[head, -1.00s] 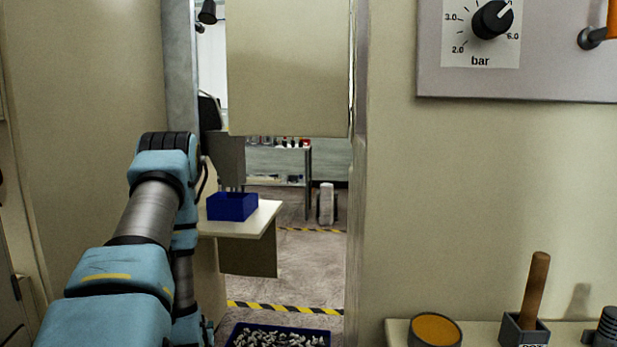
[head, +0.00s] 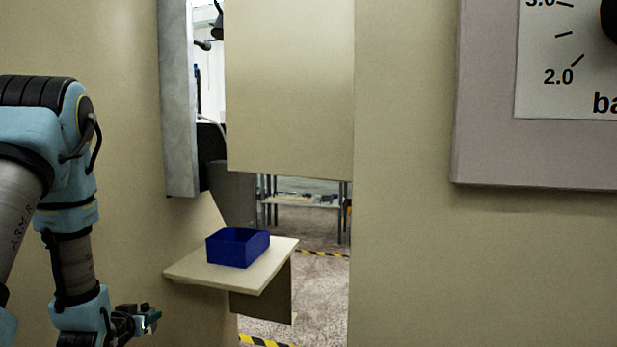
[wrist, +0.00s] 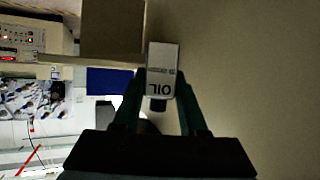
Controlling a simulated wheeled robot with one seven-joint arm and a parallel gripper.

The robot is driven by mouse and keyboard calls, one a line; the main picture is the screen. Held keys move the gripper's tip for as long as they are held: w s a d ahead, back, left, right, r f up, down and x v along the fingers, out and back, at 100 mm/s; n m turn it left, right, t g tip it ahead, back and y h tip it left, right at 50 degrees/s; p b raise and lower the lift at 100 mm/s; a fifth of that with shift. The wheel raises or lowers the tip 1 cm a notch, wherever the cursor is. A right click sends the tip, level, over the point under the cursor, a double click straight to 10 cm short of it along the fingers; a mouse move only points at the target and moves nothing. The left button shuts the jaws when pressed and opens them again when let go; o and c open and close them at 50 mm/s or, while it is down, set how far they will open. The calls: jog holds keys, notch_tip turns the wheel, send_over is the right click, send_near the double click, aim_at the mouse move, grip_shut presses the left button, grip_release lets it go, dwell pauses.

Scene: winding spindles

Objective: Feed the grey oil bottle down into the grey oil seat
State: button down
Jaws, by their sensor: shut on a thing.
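My gripper (wrist: 161,92) is shut on the grey oil bottle (wrist: 163,58), which sits between its two dark green fingers in the wrist view. The bottle has a pale body with OIL printed on it, reading upside down, and its dark cap points toward the palm side of the picture. In the head view my gripper (head: 147,321) is low at the left, in front of the beige wall, and the bottle cannot be made out there. The grey oil seat cannot be made out in either current view.
A blue bin (head: 238,248) stands on a small shelf (head: 190,275) right of my gripper in the head view. A beige panel (head: 290,90) hangs over the opening behind it. A grey gauge panel (head: 485,130) is on the wall at the right.

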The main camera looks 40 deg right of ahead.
jog(key=s+d+r+m+g+h+p, duration=0.2)
jog(key=s+d+r+m+g+p, duration=0.15)
jog(key=s+d+r, duration=0.35)
jog(key=s+d+r+m+g+h+p, duration=0.2)
jog(key=s+d+r+m+g, duration=0.15)
jog(key=d+r, duration=0.6)
jog(key=s+d+r+m+g+h+p, duration=0.2)
jog(key=s+d+r+m+g+p, duration=0.15)
jog(key=s+d+r, duration=0.4)
jog(key=s+d+r+m+g+y+p, duration=0.2)
jog(key=s+r+m+g+p, duration=0.3)
jog(key=s+r, duration=0.6)
jog(key=s+d+r+m+g+y+p, duration=0.3)
jog(key=s+r, duration=0.8)
jog(key=s, duration=0.6)
jog(key=d+m+g+p, duration=0.1)
jog(key=m+g+p, duration=0.1)
jog(key=m+g, duration=0.1)
jog(key=shift+s+d+r+m, duration=0.25)
jog(key=shift+s+d+m, duration=0.1)
jog(key=shift+m, duration=0.2)
jog(key=shift+w, duration=0.15)
jog(key=shift+a+f+b, duration=0.1)
jog(key=shift+f+b, duration=0.95)
jog(key=shift+f, duration=1.85)
